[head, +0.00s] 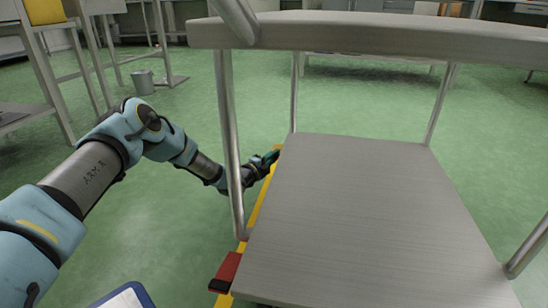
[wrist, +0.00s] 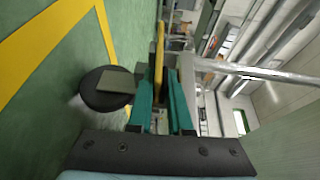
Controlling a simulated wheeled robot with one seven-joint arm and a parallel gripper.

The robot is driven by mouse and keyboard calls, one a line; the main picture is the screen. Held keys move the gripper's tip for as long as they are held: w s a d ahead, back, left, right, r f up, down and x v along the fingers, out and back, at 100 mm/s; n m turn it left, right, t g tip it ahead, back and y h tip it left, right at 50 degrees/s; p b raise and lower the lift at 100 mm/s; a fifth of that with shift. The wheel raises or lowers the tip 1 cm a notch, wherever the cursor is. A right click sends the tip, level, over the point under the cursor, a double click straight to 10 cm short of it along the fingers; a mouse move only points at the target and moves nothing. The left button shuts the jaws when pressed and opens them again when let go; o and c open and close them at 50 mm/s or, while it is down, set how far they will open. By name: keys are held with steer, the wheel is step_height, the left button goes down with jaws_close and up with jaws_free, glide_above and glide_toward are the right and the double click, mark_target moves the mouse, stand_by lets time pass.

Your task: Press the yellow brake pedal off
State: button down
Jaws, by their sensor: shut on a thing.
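The yellow brake pedal (wrist: 160,52) shows in the wrist view as a narrow yellow bar between my teal fingers. My gripper (wrist: 160,95) is shut on it. In the head view my gripper (head: 271,157) is low at the far left edge of the steel cart's lower shelf (head: 345,205). There the pedal is mostly hidden by my fingers and the shelf edge. I cannot tell its tilt.
A red pedal (head: 227,271) with a dark end sticks out at the cart's near left corner. A cart leg (head: 231,150) stands in front of my wrist. A dark round caster (wrist: 95,100) is beside my fingers. Yellow lines (wrist: 45,40) mark the green floor. A bucket (head: 143,82) stands behind.

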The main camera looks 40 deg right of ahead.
steer(key=shift+d+r+y+p, duration=0.15)
steer(key=shift+r+y+p, duration=0.35)
steer(key=shift+p, duration=0.55)
steer(key=shift+w+r+n+y+p, duration=0.1)
steer(key=shift+n+y+p, duration=0.35)
steer(key=shift+p, duration=0.5)
steer(key=shift+g, duration=0.3)
steer(key=c, duration=0.8)
jaws_free()
steer(key=shift+c, duration=0.2)
